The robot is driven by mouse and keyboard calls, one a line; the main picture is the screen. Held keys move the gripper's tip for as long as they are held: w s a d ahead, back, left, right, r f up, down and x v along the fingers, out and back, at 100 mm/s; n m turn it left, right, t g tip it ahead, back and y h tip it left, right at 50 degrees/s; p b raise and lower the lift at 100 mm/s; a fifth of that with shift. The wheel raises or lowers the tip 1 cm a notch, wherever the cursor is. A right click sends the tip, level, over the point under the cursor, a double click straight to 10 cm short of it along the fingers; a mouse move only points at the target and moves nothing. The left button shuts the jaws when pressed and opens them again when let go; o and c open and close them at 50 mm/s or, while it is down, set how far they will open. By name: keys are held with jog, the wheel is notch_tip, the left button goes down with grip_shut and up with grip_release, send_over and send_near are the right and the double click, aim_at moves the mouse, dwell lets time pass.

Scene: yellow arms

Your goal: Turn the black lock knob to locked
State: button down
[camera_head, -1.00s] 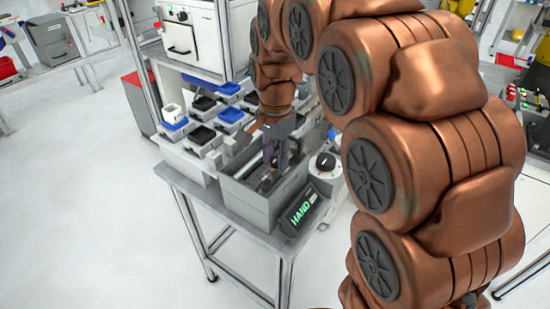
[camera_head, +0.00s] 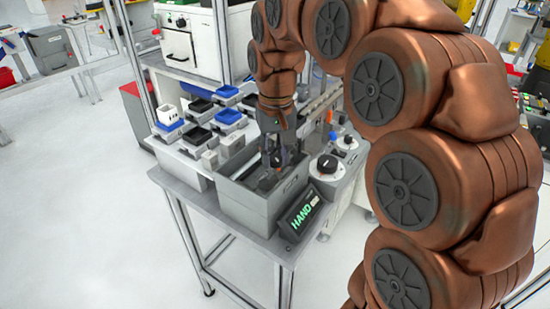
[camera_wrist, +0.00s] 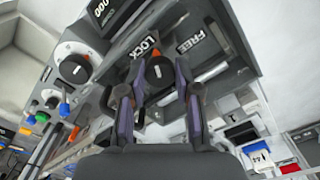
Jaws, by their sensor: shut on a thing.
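The black lock knob (camera_wrist: 160,72) sits on a grey panel in the wrist view, between my fingers. A small orange-red mark shows on it. The LOCK label (camera_wrist: 145,47) is just above it to the left, and the FREE label (camera_wrist: 190,40) is above it to the right. My gripper (camera_wrist: 160,76) is shut on the knob, one finger on each side. In the head view my gripper (camera_head: 276,158) reaches down into an open grey box (camera_head: 248,205), and the knob is hidden there.
A HAND display (camera_head: 304,214) stands at the box's front right corner. Another black knob (camera_head: 327,163) is on a white unit to the right. Several small bins, some blue-topped (camera_head: 228,115), stand behind left. Box walls surround my gripper.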

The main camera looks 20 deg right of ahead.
aim_at(277, 159)
jog(key=n, duration=0.5)
jog(key=shift+n+b, duration=0.3)
dwell(0.4)
jog(key=c, duration=0.8)
grip_release()
jog(key=shift+r, duration=0.15)
jog(key=shift+r, duration=3.6)
jog(key=shift+s, duration=0.1)
